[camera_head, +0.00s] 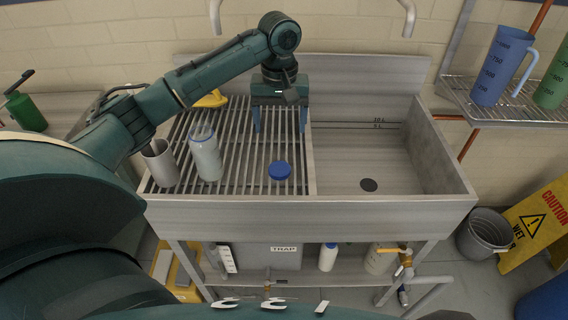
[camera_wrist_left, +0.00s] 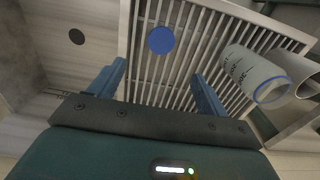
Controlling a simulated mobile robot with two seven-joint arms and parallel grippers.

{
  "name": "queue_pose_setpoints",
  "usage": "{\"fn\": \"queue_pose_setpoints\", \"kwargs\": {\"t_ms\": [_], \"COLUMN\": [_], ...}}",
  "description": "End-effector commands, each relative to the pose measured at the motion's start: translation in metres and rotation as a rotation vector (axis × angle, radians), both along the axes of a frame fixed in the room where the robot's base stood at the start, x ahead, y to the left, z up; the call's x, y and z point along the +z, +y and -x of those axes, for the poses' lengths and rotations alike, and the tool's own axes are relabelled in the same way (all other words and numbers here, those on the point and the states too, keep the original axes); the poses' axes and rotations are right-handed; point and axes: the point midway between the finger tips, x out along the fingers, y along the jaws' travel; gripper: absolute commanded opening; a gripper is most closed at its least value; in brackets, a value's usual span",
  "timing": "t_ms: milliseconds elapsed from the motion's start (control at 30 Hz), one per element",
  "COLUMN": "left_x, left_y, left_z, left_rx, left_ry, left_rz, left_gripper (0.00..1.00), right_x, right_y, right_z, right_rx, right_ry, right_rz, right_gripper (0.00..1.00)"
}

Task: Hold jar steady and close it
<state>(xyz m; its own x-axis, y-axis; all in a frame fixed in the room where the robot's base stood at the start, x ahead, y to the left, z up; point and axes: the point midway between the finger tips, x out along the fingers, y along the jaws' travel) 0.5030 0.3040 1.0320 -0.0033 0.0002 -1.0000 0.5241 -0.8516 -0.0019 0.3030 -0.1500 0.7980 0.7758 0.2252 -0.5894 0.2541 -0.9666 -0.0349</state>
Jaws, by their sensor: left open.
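The jar (camera_head: 205,155) is a pale, whitish container with a blue rim, standing upright on the slatted drainboard (camera_head: 240,140). It also shows in the left wrist view (camera_wrist_left: 245,75), where its mouth is open. A round blue lid (camera_head: 279,170) lies on the slats to the right of the jar; in the left wrist view it is a blue disc (camera_wrist_left: 161,40). My left gripper (camera_head: 280,130) points down over the back right part of the drainboard, behind the lid. Its blue fingers (camera_wrist_left: 160,85) are open with nothing between them. My right gripper is not in view.
A yellow object (camera_head: 211,99) lies behind the jar. The sink basin (camera_head: 370,160) at right is empty. A wire shelf (camera_head: 500,105) holds blue and green jugs.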

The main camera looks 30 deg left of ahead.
Motion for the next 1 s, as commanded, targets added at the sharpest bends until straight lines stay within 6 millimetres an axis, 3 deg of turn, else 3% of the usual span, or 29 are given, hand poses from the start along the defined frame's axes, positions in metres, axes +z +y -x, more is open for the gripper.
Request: {"fn": "queue_pose_setpoints", "kwargs": {"t_ms": [267,500,700,1000], "left_x": [-0.008,-0.052,-0.077,-0.08], "left_y": [0.0,0.0,0.0,0.0], "left_z": [0.0,0.001,0.0,0.0], "left_rx": [-0.001,-0.001,0.0,-0.002], "left_ry": [0.001,0.003,-0.001,-0.002], "left_rz": [0.0,-0.001,-0.001,0.0], "left_gripper": [0.77,0.77,0.77,0.77], "right_x": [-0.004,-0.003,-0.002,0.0], "right_y": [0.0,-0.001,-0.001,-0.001], "right_z": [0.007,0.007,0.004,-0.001], "right_rx": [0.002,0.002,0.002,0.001], "right_ry": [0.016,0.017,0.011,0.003], "right_rz": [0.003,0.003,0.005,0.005], "right_gripper": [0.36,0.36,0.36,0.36]}}
